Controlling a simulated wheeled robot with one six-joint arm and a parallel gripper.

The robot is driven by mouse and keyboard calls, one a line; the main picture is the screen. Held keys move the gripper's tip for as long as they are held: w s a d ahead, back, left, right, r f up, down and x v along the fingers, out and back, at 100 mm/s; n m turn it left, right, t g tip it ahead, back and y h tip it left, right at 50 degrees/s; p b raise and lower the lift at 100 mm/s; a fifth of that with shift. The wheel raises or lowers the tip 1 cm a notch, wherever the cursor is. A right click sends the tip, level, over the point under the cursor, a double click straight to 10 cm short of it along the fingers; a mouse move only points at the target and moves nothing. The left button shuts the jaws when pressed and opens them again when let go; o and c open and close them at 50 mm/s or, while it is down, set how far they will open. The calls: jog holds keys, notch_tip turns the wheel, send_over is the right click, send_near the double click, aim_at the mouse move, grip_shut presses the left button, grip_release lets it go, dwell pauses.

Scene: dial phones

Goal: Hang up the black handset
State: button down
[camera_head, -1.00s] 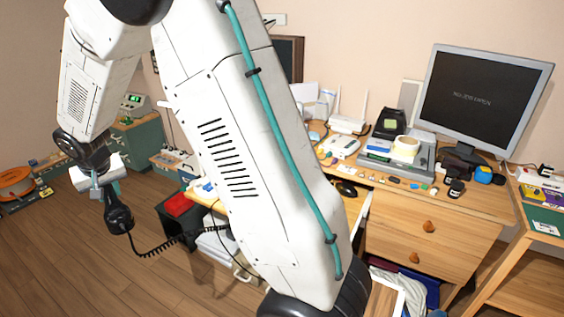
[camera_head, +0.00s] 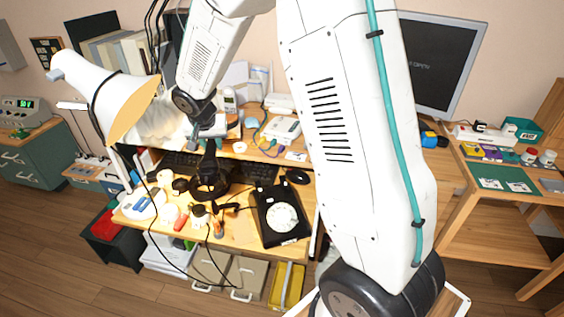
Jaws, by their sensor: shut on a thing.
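The black dial phone (camera_head: 282,216), with a white dial, lies on the wooden desk in the head view. My gripper (camera_head: 208,138) is shut on the black handset (camera_head: 210,160) and holds it roughly upright, to the left of and behind the phone. The handset's lower end overlaps dark items on the desk, so its outline there and its height above the desk are hard to tell. The phone's cradle end appears bare.
A white desk lamp (camera_head: 106,92) stands close on the left. Dark keyboards (camera_head: 180,163), a black mouse (camera_head: 297,177) and small clutter surround the phone. A monitor (camera_head: 440,60) stands at the back right. My arm hides part of the desk's right side.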

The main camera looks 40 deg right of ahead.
jog(key=s+d+f+m+g+h, duration=0.2)
jog(key=s+d+f+m+g, duration=0.45)
jog(key=s+d+m, duration=0.65)
jog(key=shift+w+d+f+m+t, duration=0.1)
jog(key=shift+w+f+m+t, duration=0.2)
jog(key=shift+f, duration=0.8)
jog(key=shift+w+d+f+m+t, duration=0.15)
jog(key=shift+w+f+m, duration=0.25)
jog(key=shift+f, duration=0.65)
jog(key=shift+w+d+f+m+t, duration=0.15)
jog(key=shift+f+m, duration=0.35)
jog(key=shift+f, duration=0.6)
jog(key=shift+a+f, duration=0.2)
jog(key=shift+f, duration=0.9)
jog(key=c, duration=1)
grip_release()
jog(key=shift+r, duration=0.1)
jog(key=v, duration=0.7)
jog(key=shift+w+r, duration=0.1)
jog(key=shift+r, duration=0.25)
